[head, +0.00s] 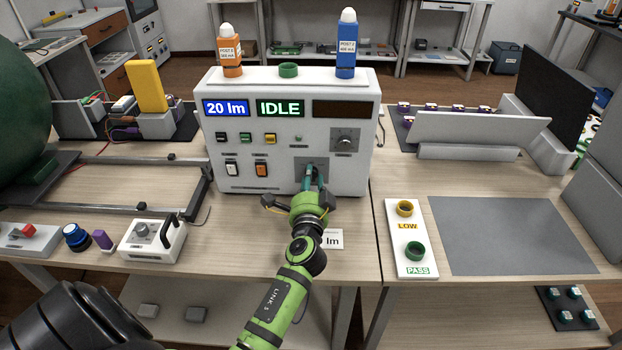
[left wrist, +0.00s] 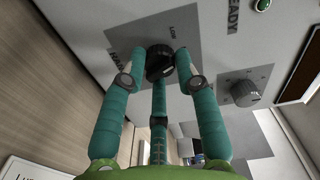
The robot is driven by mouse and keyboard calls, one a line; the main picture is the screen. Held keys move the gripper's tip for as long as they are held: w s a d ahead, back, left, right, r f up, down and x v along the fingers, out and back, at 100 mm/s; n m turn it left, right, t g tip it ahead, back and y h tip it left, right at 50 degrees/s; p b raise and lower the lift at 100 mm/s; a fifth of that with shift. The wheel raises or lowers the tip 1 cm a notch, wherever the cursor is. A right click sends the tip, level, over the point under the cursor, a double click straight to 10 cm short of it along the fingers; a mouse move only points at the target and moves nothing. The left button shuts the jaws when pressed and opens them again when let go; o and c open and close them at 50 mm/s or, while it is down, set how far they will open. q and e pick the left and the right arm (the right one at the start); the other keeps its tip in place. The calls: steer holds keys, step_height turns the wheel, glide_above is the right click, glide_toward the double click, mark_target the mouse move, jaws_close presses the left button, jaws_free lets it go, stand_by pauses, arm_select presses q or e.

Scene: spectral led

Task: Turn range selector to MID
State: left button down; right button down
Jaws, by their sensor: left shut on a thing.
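The white instrument box (head: 290,84) stands on the bench, its display reading "20 lm" and "IDLE". My left gripper (head: 313,180) reaches its lower right front panel. In the left wrist view, the teal fingers of my left gripper (left wrist: 160,68) are shut on a black selector knob (left wrist: 159,60) on a grey plate. The fingers partly cover the knob and the labels around it; one small label above it seems to read "LOW". I cannot tell which mark the knob points to. My right gripper is not in view.
A second knob (head: 345,140) sits higher on the panel, right of my gripper. White and orange rocker switches (head: 262,170) are to the left. Orange (head: 230,52) and blue (head: 347,50) bottles stand on top. A LOW/PASS tray (head: 408,232) and a clear grey mat (head: 510,235) lie right.

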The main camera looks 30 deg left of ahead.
arm_select(q)
steer(key=shift+r+m+p, duration=0.1)
steer(key=shift+m+p, duration=0.4)
steer(key=shift+m, duration=1.7)
steer(key=c, duration=0.9)
jaws_free()
steer(key=v, duration=1.2)
